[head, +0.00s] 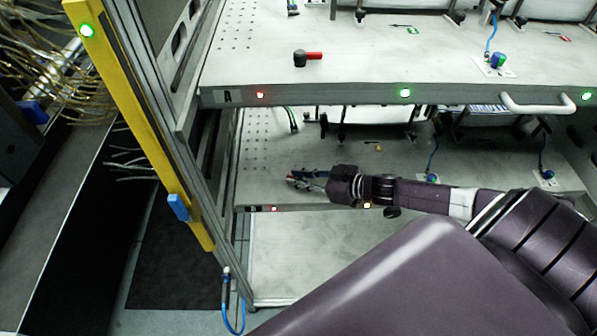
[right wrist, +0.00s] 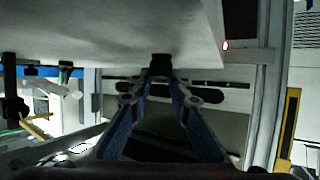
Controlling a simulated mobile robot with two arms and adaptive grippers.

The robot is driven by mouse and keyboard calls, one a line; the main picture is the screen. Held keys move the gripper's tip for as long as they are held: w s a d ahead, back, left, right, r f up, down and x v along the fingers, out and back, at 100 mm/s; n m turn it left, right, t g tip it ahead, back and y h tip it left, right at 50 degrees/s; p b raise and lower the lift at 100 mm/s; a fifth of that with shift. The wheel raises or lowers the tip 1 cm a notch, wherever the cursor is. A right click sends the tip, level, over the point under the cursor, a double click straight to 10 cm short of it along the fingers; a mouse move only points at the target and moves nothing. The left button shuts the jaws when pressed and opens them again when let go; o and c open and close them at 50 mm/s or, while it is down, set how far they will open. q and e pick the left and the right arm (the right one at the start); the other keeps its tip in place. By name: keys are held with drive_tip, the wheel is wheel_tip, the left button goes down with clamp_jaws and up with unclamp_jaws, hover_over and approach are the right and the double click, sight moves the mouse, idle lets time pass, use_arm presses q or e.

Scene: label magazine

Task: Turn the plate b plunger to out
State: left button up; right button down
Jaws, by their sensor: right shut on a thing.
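Plate b (head: 258,180) is the lower grey shelf plate, with a red light at the left of its front edge. My right gripper (head: 298,180) reaches in from the right, low over the left part of this plate. In the right wrist view its two fingers (right wrist: 160,78) close on a small black knob (right wrist: 160,63), which I take to be the plunger of plate b. In the head view the gripper mostly hides the plunger, and only a little red shows at the fingertips. Which way the plunger points cannot be told. My left gripper is not in view.
Plate A (head: 350,60) lies above, with its own black and red plunger (head: 307,58) and a white handle (head: 537,104) at its front edge. A grey and yellow upright post (head: 140,115) stands to the left. Blue cables rise from the plates at the right.

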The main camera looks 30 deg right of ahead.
drive_tip(key=c, duration=2)
unclamp_jaws()
drive_tip(key=shift+c, duration=0.2)
drive_tip(key=v, duration=0.9)
drive_tip(key=shift+s+d, duration=0.2)
drive_tip(key=shift+s, duration=0.1)
drive_tip(key=shift+v, duration=1.15)
drive_tip(key=shift+r, duration=0.15)
